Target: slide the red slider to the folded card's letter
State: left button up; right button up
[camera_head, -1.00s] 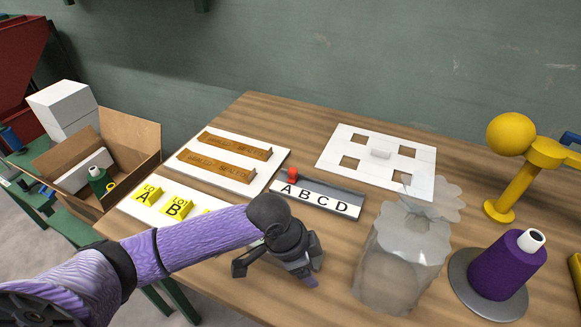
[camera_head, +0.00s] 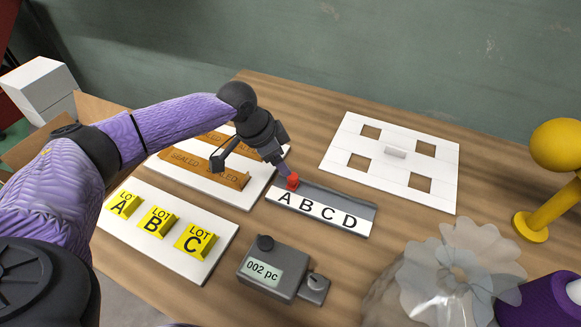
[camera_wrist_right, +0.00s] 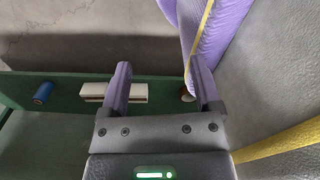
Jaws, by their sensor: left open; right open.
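The red slider (camera_head: 292,181) stands at the left end of a grey rail (camera_head: 340,205), behind the letter A of its white A B C D strip (camera_head: 318,212). My left gripper (camera_head: 250,168) is open. Its right finger reaches down just behind the slider; I cannot tell whether they touch. My right gripper (camera_wrist_right: 162,88) is open and empty in the right wrist view, away from the table top.
Brown strips marked SEALED (camera_head: 205,170) lie on a white board under the left gripper. A clear petalled container (camera_head: 455,270) stands at the right.

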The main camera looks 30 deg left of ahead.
aim_at(292, 176)
pick_arm(q)
jog(key=b+x, duration=0.2)
jog(key=x, duration=0.4)
jog(key=shift+f, duration=0.25)
pick_arm(e)
jog(key=s+d+f, duration=0.1)
jog(key=d+f, duration=0.1)
jog(key=shift+s+d+f+g, duration=0.15)
jog(key=shift+s+f+g, duration=0.15)
jog(key=shift+s, duration=0.1)
pick_arm(q)
jog(key=c, duration=0.9)
grip_shut()
pick_arm(e)
jog(key=shift+w+a, duration=0.2)
jog(key=shift+a, duration=0.05)
jog(key=shift+w, duration=0.1)
pick_arm(q)
jog(key=shift+d+r, duration=0.1)
